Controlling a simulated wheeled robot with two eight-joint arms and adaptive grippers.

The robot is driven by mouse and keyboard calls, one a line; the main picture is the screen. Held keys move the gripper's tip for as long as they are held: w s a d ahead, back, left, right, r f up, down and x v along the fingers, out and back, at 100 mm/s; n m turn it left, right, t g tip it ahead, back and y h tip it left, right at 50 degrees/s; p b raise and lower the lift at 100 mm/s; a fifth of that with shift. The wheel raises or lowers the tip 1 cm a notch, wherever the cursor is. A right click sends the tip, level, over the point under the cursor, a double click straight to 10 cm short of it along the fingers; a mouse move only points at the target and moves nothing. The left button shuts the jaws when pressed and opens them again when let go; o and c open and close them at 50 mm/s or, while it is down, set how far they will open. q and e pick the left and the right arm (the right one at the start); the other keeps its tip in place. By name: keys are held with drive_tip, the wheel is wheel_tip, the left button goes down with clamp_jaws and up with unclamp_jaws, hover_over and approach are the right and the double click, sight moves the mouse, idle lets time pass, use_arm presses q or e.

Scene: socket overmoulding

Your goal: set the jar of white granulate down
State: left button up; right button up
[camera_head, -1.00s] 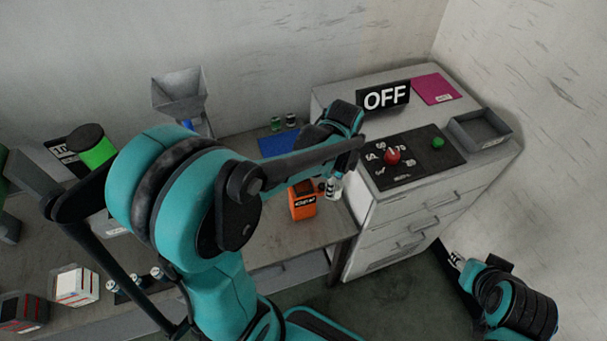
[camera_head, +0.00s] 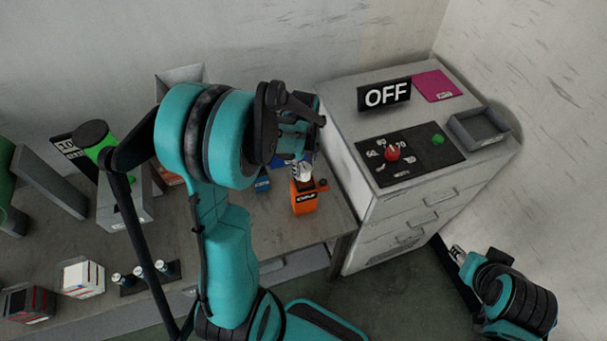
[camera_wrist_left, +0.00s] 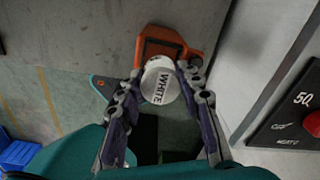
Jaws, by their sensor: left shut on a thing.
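The jar of white granulate (camera_head: 304,173) has a pale round top. In the left wrist view the jar (camera_wrist_left: 162,84) shows its lid lettered "WHITE". My left gripper (camera_head: 306,157) is shut on it, with one finger on each side. In the head view the jar overlaps the upper part of an orange container (camera_head: 304,202); in the wrist view the orange container (camera_wrist_left: 158,42) lies just beyond it. The jar's base is hidden, so I cannot tell whether it touches the table. My right gripper (camera_head: 457,254) is low at the right, small and partly hidden.
The grey table (camera_head: 270,232) has bare room in front of the orange container. A drawer cabinet (camera_head: 400,220) with a red knob (camera_head: 392,153), green button (camera_head: 438,139) and "OFF" sign (camera_head: 385,95) stands at the right. A blue item (camera_head: 262,185) lies left of the orange container.

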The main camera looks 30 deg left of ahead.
sight(304, 175)
use_arm(q)
drive_tip(key=shift+f+b, duration=0.3)
drive_tip(key=shift+f, duration=1.65)
drive_tip(key=shift+f, duration=0.15)
drive_tip(key=o, duration=1.3)
drive_tip(key=shift+c, duration=0.2)
